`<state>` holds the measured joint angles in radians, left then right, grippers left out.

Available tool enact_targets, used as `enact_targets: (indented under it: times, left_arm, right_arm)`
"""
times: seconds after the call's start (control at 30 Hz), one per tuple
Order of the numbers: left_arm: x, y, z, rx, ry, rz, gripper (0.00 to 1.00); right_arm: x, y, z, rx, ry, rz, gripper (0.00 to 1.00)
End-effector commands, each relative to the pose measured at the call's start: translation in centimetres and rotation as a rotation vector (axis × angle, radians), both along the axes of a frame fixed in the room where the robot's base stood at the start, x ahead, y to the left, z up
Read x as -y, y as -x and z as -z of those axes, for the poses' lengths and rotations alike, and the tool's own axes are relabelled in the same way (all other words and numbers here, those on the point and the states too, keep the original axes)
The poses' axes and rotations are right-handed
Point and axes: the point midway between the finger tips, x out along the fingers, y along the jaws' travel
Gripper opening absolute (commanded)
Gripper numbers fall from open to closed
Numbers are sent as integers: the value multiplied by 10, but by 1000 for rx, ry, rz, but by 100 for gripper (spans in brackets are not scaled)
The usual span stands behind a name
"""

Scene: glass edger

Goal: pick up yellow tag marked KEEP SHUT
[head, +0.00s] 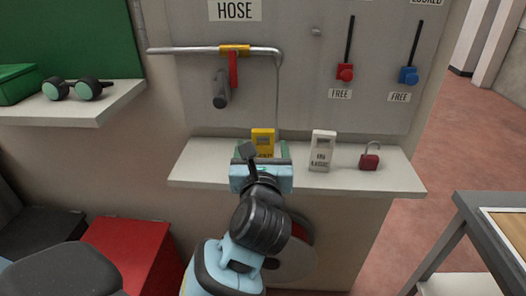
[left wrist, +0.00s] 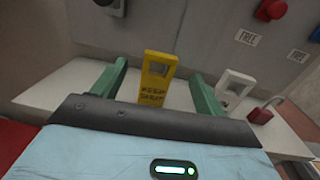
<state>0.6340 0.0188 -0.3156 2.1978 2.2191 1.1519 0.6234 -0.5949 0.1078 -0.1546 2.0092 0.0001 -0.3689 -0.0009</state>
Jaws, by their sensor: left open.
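The yellow tag (head: 263,137) stands upright on the white shelf, with a window in its upper part. In the left wrist view the tag (left wrist: 155,80) shows dark lettering on its lower part, blurred but consistent with KEEP SHUT. My left gripper (head: 262,160) is in front of the tag at the shelf and hides its lower part in the head view. In the left wrist view its two green fingers (left wrist: 160,90) are spread wide, one on each side of the tag. The tag appears between them, and I see no contact. My right gripper is not in view.
A white tag (head: 322,152) and a red padlock (head: 370,158) stand on the shelf (head: 403,180) to the right. Above are a pipe with a red-handled valve (head: 233,70) and red (head: 345,72) and blue (head: 408,75) levers. A table (head: 480,225) stands at right.

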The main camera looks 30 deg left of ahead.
Motion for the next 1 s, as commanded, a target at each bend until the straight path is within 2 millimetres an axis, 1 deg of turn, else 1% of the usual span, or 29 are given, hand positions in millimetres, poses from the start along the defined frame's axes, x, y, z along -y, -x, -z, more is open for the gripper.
enact_targets:
  times: [0.2, 0.3, 0.43, 0.63, 1.0]
  left_arm:
    - [-13, -28, 7, 2, -5, -2, 73]
    - [-19, -37, 7, 2, -5, -2, 73]
    - [-22, -42, 8, 0, -1, -1, 73]
    - [-21, -42, 8, 1, 0, -1, 73]
    - [-21, -42, 8, 0, -1, -1, 24]
  right_arm:
    - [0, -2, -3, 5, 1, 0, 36]
    - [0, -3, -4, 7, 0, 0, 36]
    - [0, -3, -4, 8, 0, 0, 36]
    - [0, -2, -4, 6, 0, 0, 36]
    - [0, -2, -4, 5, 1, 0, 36]
